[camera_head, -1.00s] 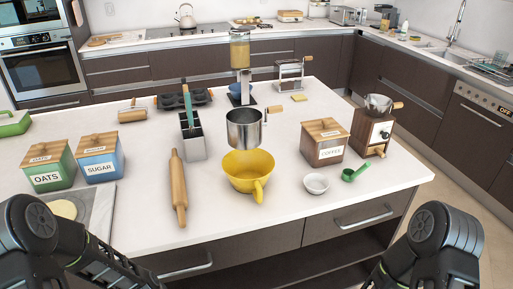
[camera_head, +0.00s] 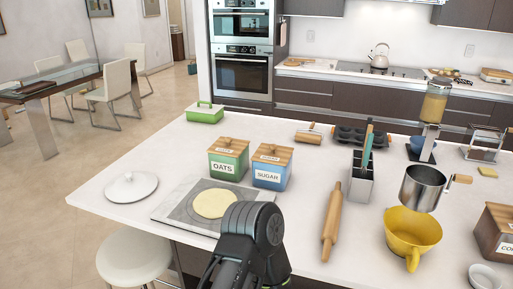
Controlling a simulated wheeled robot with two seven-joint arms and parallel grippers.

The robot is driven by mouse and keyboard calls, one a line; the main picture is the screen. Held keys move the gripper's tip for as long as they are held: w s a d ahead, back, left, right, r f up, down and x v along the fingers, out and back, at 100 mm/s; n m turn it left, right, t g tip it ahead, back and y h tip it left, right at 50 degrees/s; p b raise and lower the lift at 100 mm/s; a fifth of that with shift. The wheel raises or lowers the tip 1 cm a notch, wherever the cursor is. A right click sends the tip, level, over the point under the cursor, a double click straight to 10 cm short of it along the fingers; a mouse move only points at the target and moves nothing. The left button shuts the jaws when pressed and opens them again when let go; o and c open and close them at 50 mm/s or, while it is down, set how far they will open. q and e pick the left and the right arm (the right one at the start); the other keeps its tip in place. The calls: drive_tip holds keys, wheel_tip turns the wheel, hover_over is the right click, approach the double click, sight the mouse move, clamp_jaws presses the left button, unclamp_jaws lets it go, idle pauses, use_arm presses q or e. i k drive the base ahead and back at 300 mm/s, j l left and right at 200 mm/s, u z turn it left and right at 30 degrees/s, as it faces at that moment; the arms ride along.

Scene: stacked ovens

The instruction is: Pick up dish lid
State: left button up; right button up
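A round white dish lid (camera_head: 132,186) with a small knob on top lies on the left end of the white island counter, near its edge. A green lidded butter dish (camera_head: 205,112) with a handle stands farther back on the same counter. One black arm of mine shows at the bottom middle, with its dark lower part running down out of the picture. It is in front of the counter, apart from and to the right of the white lid. Neither gripper's fingers can be made out.
A grey mat (camera_head: 172,209) with flat round dough (camera_head: 214,203) lies right of the lid. Green oats (camera_head: 228,160) and blue sugar (camera_head: 271,167) boxes stand behind it. A white stool (camera_head: 134,255) stands below the counter's left edge. A rolling pin (camera_head: 332,220) and yellow bowl (camera_head: 412,236) are right.

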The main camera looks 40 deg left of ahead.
sight(134, 185)
drive_tip(key=u, duration=2.2)
drive_tip(key=i+j+z, duration=0.1)
drive_tip(key=z, duration=0.4)
drive_tip(key=j+z, duration=0.6)
drive_tip(key=z, duration=0.35)
drive_tip(key=j+z, duration=0.1)
drive_tip(key=j, duration=0.45)
drive_tip(key=k+j+z, duration=0.1)
drive_tip(key=j, duration=0.4)
drive_tip(key=j+z, duration=0.1)
drive_tip(key=j, duration=0.45)
drive_tip(key=k, duration=0.05)
